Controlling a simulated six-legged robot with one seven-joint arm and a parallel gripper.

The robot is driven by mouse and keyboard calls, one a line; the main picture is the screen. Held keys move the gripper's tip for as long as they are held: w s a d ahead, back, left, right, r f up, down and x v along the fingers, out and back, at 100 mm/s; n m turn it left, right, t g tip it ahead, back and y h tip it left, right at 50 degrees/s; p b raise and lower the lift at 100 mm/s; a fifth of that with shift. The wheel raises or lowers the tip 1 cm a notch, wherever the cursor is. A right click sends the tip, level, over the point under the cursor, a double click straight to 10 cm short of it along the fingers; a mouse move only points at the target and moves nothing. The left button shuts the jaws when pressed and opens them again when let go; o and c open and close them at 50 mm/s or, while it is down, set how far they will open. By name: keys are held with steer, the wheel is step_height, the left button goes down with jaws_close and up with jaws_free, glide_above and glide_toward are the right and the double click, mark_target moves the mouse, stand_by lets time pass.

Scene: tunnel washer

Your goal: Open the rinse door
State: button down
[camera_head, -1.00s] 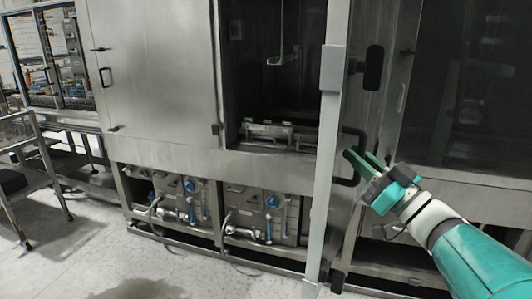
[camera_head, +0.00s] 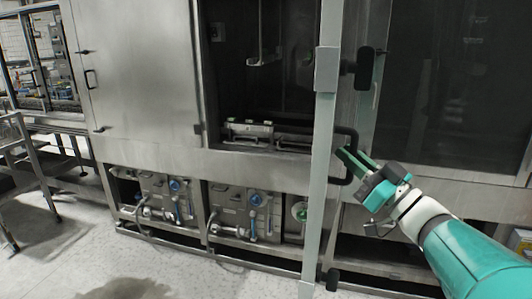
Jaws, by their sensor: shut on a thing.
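The rinse door (camera_head: 325,150) stands swung out and shows almost edge-on, as a tall pale grey edge with a narrow face to its right. Its black bar handle (camera_head: 352,137) sticks out to the right of that edge. My gripper (camera_head: 350,160) is at the lower part of the handle with its green fingers shut on it. The exact contact is partly hidden by the fingers. The dark opening (camera_head: 262,80) to the left of the door shows metal fittings inside.
A closed steel panel (camera_head: 140,75) with a small handle is left of the opening. Under it are pump units (camera_head: 165,195) with blue knobs. A dark glazed panel (camera_head: 460,90) is at right. A metal cart (camera_head: 30,170) stands at far left. Bare floor (camera_head: 150,270) lies in front.

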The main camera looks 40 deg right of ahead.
steer(key=shift+s+d, duration=0.1)
steer(key=shift+d, duration=0.1)
stand_by(0.4)
steer(key=c, duration=1.7)
jaws_free()
steer(key=shift+a, duration=0.1)
steer(key=v, duration=1.3)
steer(key=shift+s+f, duration=0.2)
steer(key=shift+s, duration=0.1)
